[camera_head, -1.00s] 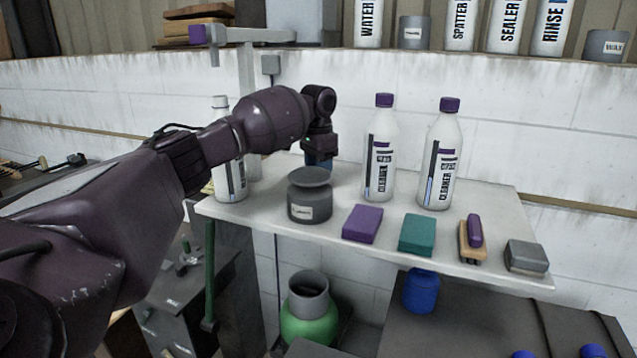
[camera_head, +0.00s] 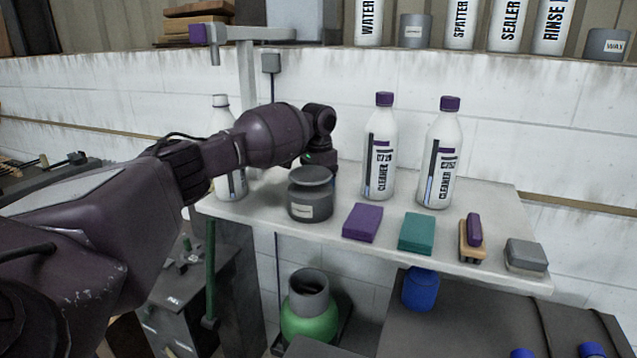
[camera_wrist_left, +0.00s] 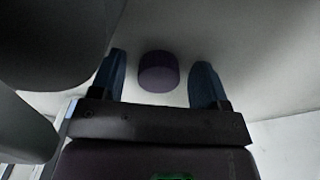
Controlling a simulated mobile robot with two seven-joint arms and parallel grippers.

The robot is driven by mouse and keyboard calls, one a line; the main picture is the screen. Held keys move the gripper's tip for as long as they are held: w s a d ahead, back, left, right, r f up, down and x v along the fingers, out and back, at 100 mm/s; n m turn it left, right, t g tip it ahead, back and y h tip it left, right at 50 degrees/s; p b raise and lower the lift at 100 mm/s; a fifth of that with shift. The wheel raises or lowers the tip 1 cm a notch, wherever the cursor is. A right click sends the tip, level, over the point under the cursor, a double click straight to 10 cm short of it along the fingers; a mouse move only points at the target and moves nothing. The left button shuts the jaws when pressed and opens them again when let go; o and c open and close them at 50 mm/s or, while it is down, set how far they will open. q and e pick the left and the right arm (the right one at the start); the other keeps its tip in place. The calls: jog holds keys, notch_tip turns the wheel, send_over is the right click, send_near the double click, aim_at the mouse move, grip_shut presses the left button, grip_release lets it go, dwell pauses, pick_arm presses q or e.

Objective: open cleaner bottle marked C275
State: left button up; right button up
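Two white cleaner bottles with purple caps, one on the left (camera_head: 379,155) and one on the right (camera_head: 440,160), stand upright on the shelf. A third white bottle (camera_head: 222,120) stands at the left, partly behind my arm, with no purple cap on its pale neck. I cannot read the full codes on the labels. In the left wrist view a loose purple cap (camera_wrist_left: 158,72) sits between the blue fingers of my left gripper (camera_wrist_left: 158,85), with a gap on both sides. In the head view the fingers are hidden behind the grey jar. My right gripper is not in view.
The grey lidded jar (camera_head: 311,200) stands just in front of my left gripper. A purple block (camera_head: 362,222), a green block (camera_head: 417,234), a brush (camera_head: 473,240) and a grey block (camera_head: 526,256) line the shelf's front. A grey stand (camera_head: 247,75) rises behind the left bottle.

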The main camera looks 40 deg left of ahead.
pick_arm(q)
jog(key=shift+r, duration=0.1)
notch_tip(320, 180, up, 12)
jog(key=b, duration=0.1)
dwell(0.6)
jog(key=shift+s, duration=0.1)
